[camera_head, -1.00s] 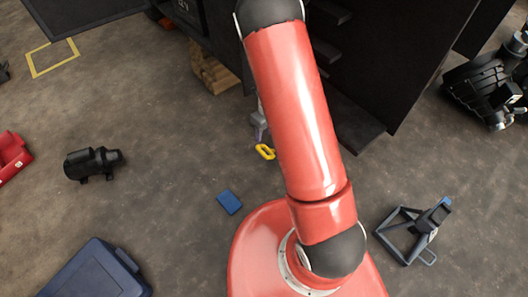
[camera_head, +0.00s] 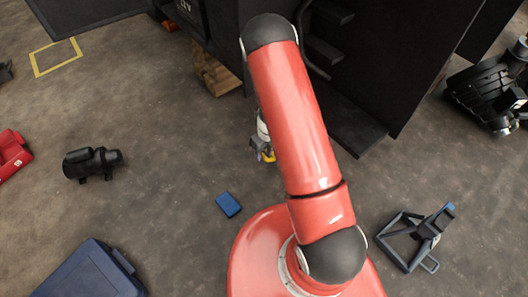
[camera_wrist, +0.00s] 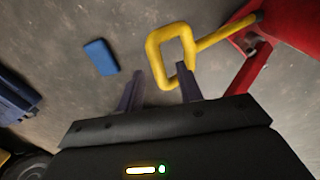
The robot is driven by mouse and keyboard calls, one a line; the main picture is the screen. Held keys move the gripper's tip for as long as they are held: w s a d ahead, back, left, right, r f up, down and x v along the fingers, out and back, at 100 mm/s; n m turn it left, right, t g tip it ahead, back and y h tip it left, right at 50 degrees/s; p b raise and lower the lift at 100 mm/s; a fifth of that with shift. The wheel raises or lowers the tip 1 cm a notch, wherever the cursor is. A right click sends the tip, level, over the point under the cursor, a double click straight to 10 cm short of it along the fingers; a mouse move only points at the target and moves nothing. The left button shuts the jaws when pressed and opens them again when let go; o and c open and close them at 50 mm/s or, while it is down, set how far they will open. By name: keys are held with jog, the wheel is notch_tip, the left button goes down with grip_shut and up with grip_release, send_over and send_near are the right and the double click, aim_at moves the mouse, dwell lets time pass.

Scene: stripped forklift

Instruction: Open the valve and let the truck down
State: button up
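A yellow loop handle (camera_wrist: 154,48) on a yellow rod with a dark end shows in the wrist view, beside a red metal piece (camera_wrist: 286,25) that looks like a jack. In the head view the yellow handle (camera_head: 268,158) is mostly hidden behind my gripper (camera_head: 262,150). In the wrist view my gripper (camera_wrist: 160,84) is open, its fingers apart. The right fingertip overlaps the loop's lower right corner; I cannot tell whether they touch. The left fingertip is clear of the loop. The dark truck (camera_head: 370,75) stands at the top, with a wooden block (camera_head: 215,73) by its edge.
A small blue block (camera_head: 228,204) lies on the floor, also in the wrist view (camera_wrist: 101,57). A dark blue case (camera_head: 92,272), a black motor-like part (camera_head: 92,162) and a red item (camera_head: 10,155) lie left. A grey frame stand (camera_head: 415,238) is right.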

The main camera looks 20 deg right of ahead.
jog(key=shift+c, duration=0.2)
grip_shut()
